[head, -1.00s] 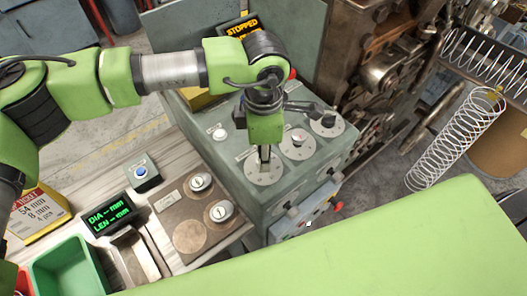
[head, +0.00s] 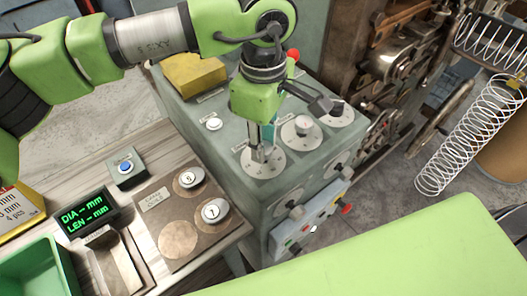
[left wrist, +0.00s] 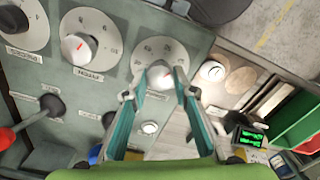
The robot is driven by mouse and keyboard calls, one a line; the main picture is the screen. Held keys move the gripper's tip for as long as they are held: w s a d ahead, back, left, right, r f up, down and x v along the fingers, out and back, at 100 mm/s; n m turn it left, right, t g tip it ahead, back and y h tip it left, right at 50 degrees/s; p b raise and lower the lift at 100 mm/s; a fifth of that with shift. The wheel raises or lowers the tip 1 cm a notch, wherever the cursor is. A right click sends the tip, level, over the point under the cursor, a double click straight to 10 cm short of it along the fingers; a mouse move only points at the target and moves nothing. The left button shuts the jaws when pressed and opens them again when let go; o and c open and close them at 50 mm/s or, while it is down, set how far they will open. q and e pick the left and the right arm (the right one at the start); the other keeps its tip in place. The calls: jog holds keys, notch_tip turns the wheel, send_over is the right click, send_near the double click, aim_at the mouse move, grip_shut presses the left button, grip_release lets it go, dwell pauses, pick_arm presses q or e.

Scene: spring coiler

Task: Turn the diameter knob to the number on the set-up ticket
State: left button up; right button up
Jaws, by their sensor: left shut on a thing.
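My left gripper (head: 261,153) points down at the nearest of three white dials (head: 266,168) on the grey-green console. In the left wrist view its two teal-padded fingers (left wrist: 157,82) are shut on that dial's light round knob (left wrist: 160,76), one finger on each side. The set-up ticket (head: 14,214) is a yellow and white card, cut off at the left edge; "mm" lines show. My right gripper is out of view.
Two more dials (head: 302,131) (head: 336,112) stand close beside the held one. A display (head: 83,212) reads DIA and LEN without numbers.

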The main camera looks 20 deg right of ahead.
pick_arm(q)
jog(key=m+b, duration=0.2)
jog(key=m, duration=0.1)
jog(key=shift+f, duration=0.2)
jog(key=m+b, duration=0.2)
jog(key=m, duration=0.1)
jog(key=shift+r, duration=0.1)
jog(key=m+b, duration=0.1)
jog(key=m, duration=0.3)
jog(key=shift+r+b, duration=0.1)
jog(key=shift+b, duration=0.2)
jog(key=shift+m+b, duration=0.3)
jog(key=shift+m, duration=1.4)
jog(key=shift+r+m, duration=0.1)
jog(key=shift+m, duration=0.2)
jog(key=o, duration=1.1)
